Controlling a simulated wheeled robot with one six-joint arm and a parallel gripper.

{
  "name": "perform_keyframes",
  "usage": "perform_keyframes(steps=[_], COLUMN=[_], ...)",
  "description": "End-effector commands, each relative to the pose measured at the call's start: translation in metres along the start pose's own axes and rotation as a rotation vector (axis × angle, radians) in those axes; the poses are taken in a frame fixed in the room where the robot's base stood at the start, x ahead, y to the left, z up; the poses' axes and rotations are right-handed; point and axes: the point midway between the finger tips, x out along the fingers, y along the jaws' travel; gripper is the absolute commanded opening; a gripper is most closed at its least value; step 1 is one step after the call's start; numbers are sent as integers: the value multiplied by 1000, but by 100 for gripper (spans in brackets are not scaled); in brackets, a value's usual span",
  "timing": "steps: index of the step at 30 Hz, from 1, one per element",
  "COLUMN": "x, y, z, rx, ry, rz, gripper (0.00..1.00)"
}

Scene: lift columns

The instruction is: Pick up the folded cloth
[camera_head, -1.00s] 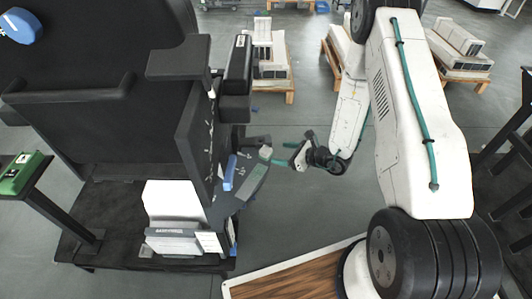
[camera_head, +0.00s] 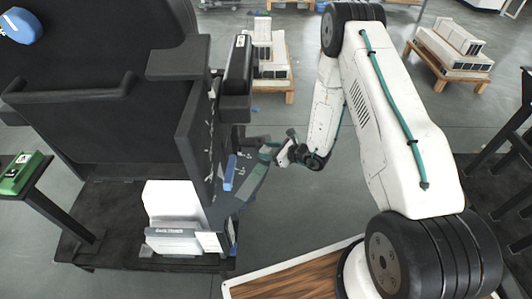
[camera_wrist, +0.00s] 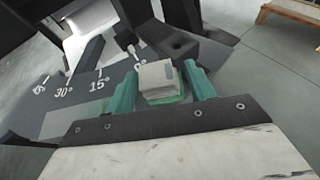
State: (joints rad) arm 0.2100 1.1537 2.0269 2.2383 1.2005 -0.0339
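What looks like the folded cloth (camera_wrist: 157,78), a small pale grey block with a green underside, lies on the dark angle-marked plate (camera_wrist: 60,92). In the wrist view it sits between the two teal fingers of my gripper (camera_wrist: 160,88). The fingers stand close on both sides of it; I cannot tell whether they touch it. In the head view my gripper (camera_head: 270,150) is at the right end of this plate, and the cloth is mostly hidden there by the fingers.
A large black machine with a padded upright panel (camera_head: 194,135) stands close left of the gripper. A blue lever (camera_head: 229,173) is on its side. A green case (camera_head: 20,173) sits on a stand at left. Loaded pallets (camera_head: 448,55) stand behind. Open floor lies right of the plate.

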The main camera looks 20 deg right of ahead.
Motion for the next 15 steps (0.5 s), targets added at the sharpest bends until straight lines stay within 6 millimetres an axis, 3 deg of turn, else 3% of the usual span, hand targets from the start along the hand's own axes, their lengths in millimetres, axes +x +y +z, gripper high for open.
perform_keyframes(steps=[1, 3, 15], x=[0, 0, -2], y=[0, 0, 0], z=[0, 0, 5], rx=[0, 0, -1], ry=[0, 0, -1], rz=[0, 0, 0], gripper=[39, 25, 21])
